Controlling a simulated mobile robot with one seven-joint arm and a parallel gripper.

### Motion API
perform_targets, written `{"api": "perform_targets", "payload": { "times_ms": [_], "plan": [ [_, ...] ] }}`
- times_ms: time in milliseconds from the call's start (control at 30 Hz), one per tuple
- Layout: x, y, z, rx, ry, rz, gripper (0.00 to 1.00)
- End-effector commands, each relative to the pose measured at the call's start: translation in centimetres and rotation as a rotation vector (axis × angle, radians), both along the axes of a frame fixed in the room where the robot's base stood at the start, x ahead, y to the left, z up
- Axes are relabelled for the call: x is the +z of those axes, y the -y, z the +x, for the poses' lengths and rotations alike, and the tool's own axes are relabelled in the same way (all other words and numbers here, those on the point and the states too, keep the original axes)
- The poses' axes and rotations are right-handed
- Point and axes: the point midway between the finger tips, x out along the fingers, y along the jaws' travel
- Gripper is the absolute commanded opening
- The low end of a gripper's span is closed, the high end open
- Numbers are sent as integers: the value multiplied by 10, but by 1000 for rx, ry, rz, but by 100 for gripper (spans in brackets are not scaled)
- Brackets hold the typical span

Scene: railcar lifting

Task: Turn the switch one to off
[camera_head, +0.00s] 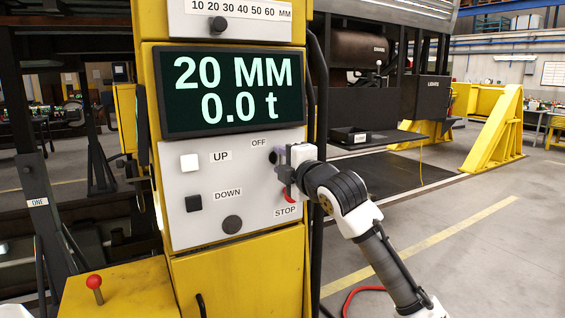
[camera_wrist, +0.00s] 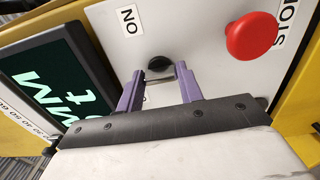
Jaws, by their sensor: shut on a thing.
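The switch is a small black knob (camera_wrist: 159,65) on the grey control panel (camera_head: 200,225), with an ON label (camera_wrist: 129,18) beside it in the wrist view. An OFF label (camera_head: 258,143) shows to its upper left in the head view, where my gripper hides the knob. My gripper (camera_head: 280,167) is at the panel's right side, its purple fingers (camera_wrist: 169,68) around the knob and shut on it. The knob's exact angle is hard to tell.
A red STOP button (camera_wrist: 252,37) is close to my fingers. The display (camera_head: 232,90) above reads 20 MM and 0.0 t. A white UP button (camera_head: 189,162), a black DOWN button (camera_head: 193,203) and a round black knob (camera_head: 232,224) are to the left.

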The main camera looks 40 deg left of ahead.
Motion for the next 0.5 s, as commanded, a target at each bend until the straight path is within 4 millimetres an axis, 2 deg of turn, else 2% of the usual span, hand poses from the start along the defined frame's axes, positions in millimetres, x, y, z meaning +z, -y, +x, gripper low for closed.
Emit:
{"api": "perform_targets", "payload": {
  "times_ms": [133, 167, 300, 500],
  "plan": [
    [-1, 0, 0, 0, 1, -3, 14],
    [-1, 0, 0, 0, 1, -3, 38],
    [-1, 0, 0, 0, 1, -1, 56],
    [0, 0, 0, 0, 0, -1, 58]
  ]
}}
